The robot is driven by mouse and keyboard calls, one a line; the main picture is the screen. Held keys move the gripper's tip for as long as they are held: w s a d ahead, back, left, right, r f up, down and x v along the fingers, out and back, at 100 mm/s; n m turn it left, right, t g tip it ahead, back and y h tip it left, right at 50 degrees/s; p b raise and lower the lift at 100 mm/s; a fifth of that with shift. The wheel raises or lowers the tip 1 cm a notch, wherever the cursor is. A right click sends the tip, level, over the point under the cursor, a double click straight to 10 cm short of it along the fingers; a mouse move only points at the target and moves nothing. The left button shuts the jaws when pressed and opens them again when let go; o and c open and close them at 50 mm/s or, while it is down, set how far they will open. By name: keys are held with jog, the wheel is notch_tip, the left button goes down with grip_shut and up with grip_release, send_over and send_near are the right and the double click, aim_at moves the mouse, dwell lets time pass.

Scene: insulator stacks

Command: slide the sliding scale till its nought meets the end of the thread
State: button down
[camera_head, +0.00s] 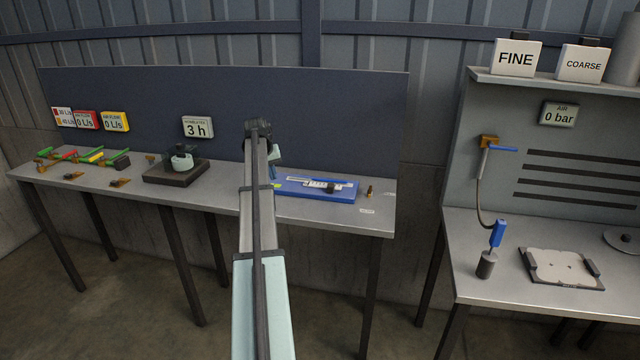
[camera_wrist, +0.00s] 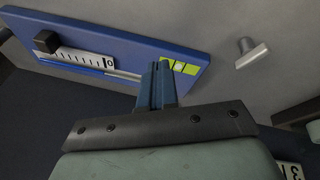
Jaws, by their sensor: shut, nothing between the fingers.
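A blue board (camera_head: 350,195) lies on the left bench, right of my arm; it also shows in the wrist view (camera_wrist: 160,47). It carries a white sliding scale (camera_head: 316,184) with black marks and a dark block-like knob (camera_head: 331,188). In the wrist view the scale (camera_wrist: 85,58) has its 0 at the right end, and the knob (camera_wrist: 47,41) stands at its left. A thin pale line, perhaps the thread, runs beside the scale towards my fingers; its end cannot be made out. My gripper (camera_wrist: 158,68) is shut and empty, between the 0 and a yellow-green patch (camera_wrist: 180,67).
A dark stand with a pale-green pot (camera_head: 182,160) and coloured tools (camera_head: 95,157) are further left. The dark back panel (camera_head: 340,120) rises behind the bench.

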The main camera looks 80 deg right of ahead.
jog(key=s+d+r+m+g+h, duration=0.1)
jog(key=s+d+r+m+g, duration=0.2)
jog(key=s, duration=0.4)
jog(key=m+g, duration=0.2)
jog(key=m, duration=0.1)
send_near(322, 185)
jog(key=f, duration=0.2)
jog(key=s+f, duration=0.1)
jog(key=f, duration=0.1)
jog(key=shift+a, duration=0.4)
jog(key=shift+s, duration=2.05)
